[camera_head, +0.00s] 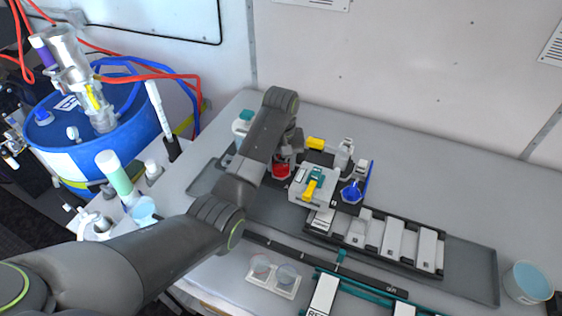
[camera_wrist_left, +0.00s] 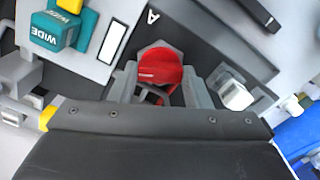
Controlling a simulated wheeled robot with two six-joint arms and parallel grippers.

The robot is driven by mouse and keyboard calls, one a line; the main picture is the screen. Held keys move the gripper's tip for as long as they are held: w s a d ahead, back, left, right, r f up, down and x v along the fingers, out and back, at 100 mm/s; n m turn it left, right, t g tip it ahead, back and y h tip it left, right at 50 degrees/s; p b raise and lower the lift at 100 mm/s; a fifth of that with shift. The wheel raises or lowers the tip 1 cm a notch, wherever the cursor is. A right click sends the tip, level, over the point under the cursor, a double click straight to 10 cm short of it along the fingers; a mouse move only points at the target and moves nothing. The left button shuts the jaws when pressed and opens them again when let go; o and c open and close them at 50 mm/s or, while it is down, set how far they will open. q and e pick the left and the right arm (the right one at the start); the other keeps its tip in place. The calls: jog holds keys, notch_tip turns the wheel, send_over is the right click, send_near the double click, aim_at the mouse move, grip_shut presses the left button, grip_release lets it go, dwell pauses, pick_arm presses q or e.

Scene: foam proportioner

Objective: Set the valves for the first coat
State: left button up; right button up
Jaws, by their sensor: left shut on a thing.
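A red valve knob (camera_head: 281,169) sits on the dark tray left of the white block; it also shows in the left wrist view (camera_wrist_left: 160,67), beside a letter A. My left gripper (camera_head: 287,152) reaches down over it from the left, with its grey fingers on both sides of the red knob, shut on it. A blue valve knob (camera_head: 351,192) stands to the right. A white block (camera_head: 299,190) carries a teal and yellow selector (camera_head: 313,182); its teal part reads WIDE in the wrist view (camera_wrist_left: 54,30). My arm hides part of the tray. My right gripper is out of view.
A yellow part (camera_head: 315,143) lies behind the block, near a white bottle (camera_head: 344,152). White tilted blocks (camera_head: 394,238) stand in the tray at right. A dish (camera_head: 526,282) sits at far right. A blue drum (camera_head: 95,140) stands at left. The table's back is clear.

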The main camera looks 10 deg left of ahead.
pick_arm(q)
jog(key=m, duration=0.5)
jog(key=shift+w, duration=0.1)
dwell(0.4)
jog(key=o, duration=1)
